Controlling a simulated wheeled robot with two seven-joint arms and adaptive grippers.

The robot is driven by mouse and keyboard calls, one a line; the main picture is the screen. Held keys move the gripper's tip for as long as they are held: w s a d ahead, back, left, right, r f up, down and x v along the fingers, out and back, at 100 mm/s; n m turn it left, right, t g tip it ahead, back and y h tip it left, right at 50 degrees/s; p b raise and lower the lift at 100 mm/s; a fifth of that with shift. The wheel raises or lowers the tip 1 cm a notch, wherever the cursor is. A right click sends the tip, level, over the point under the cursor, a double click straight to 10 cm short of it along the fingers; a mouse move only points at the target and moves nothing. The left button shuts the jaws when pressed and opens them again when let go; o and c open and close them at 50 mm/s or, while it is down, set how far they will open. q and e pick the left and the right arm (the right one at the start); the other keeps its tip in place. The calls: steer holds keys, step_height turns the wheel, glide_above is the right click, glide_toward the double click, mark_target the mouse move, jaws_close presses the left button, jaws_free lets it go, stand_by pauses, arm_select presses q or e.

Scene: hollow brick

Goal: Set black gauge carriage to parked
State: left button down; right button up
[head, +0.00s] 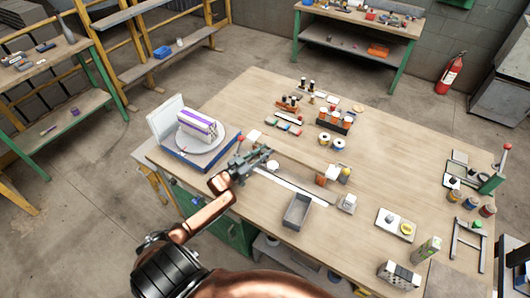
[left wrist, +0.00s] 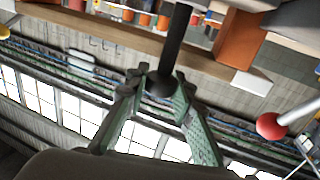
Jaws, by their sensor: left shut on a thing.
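My left gripper (head: 262,157) is at the near left part of the wooden bench, low over the upper left end of a long pale strip (head: 290,190). In the left wrist view its two green-grey fingers (left wrist: 160,88) are shut on a black rod with a rounded end (left wrist: 174,40). I take this rod to be part of the black gauge carriage; the gripper hides its body in the head view. I cannot read a parked mark or the carriage's exact place. My right gripper is not in view.
A turntable with a white and purple block (head: 196,126) stands left of the gripper. A grey tray (head: 297,210) lies in front of the strip. A red-topped green post (head: 493,180) stands at the far right.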

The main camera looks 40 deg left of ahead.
arm_select(q)
steer(key=c, duration=1.6)
jaws_free()
steer(key=s, duration=0.4)
steer(key=s+a, duration=0.1)
steer(key=s, duration=0.7)
steer(key=shift+a, duration=0.15)
